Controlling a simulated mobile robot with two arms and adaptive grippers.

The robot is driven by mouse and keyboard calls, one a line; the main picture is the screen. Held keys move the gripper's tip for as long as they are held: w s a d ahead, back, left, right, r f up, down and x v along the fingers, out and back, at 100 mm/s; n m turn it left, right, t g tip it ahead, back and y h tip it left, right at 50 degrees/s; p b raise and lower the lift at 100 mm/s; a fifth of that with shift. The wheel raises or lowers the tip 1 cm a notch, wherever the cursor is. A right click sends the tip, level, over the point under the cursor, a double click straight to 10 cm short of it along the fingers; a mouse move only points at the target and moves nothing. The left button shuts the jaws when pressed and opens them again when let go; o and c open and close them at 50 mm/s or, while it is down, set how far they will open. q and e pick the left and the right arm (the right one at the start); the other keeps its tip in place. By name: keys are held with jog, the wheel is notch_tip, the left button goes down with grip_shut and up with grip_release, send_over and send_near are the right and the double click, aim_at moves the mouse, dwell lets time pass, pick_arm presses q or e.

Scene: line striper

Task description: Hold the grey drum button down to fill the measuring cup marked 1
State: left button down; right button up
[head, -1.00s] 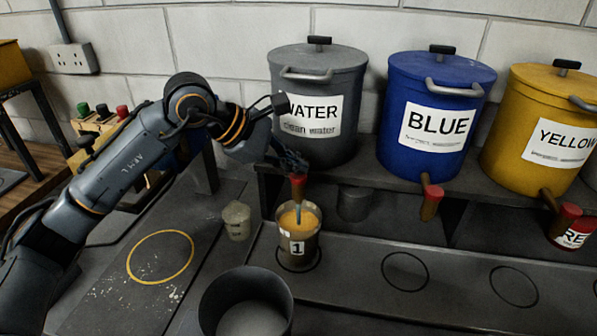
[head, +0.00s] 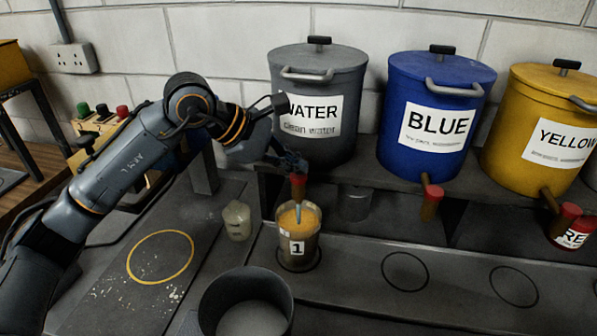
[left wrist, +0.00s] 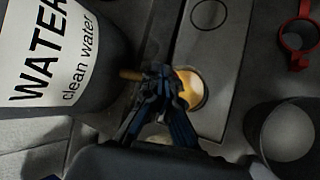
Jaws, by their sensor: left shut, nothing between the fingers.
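The grey drum (head: 322,75) is labelled WATER and stands at the back left of the row. Its red button (head: 299,181) tops the spout over the front edge of the shelf. The measuring cup marked 1 (head: 298,249) stands upright below it in a black ring and holds orange-yellow liquid. A short pale-blue streak shows just above the liquid. My left gripper (head: 297,165) is shut and empty, its tips just above the button; contact cannot be told. In the left wrist view my fingers (left wrist: 160,75) partly cover the cup (left wrist: 192,90). My right gripper is not in view.
Blue (head: 435,120) and yellow (head: 545,130) drums stand to the right. A dark bucket (head: 245,305) stands in front of the cup, and a small pale cup (head: 237,220) to its left. The rings to the right are empty.

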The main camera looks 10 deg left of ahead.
aim_at(294, 176)
pick_arm(q)
jog(key=shift+r, duration=0.1)
dwell(0.3)
jog(key=shift+r+p, duration=0.4)
jog(key=shift+r, duration=0.35)
jog(key=shift+r, duration=0.1)
jog(key=shift+r+p, duration=1.4)
jog(key=shift+r, duration=1)
jog(key=shift+r, duration=0.1)
